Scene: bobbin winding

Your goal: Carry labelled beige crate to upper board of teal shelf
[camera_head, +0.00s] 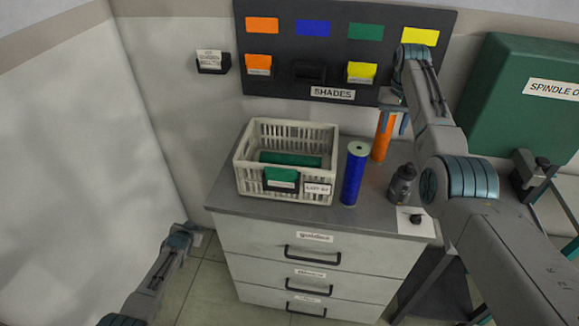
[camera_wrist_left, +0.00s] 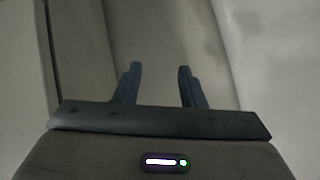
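The beige crate (camera_head: 243,176) stands upright on the grey top of a drawer cabinet. It has slatted walls, a white label and a green card holder on its front, and a green roll (camera_head: 290,159) inside. My right gripper (camera_head: 394,122) is at the top of an orange cylinder (camera_head: 382,140) to the right of the crate; whether it grips the cylinder I cannot tell. My left gripper (camera_head: 195,238) is low, left of the cabinet and away from the crate. In the left wrist view its fingers (camera_wrist_left: 158,86) are apart with nothing between them. I cannot make out a teal shelf for certain.
A blue cylinder (camera_head: 354,174) stands close to the crate's right side. A dark "SHADES" board (camera_head: 333,73) hangs behind. A green labelled box (camera_head: 510,110) is at right.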

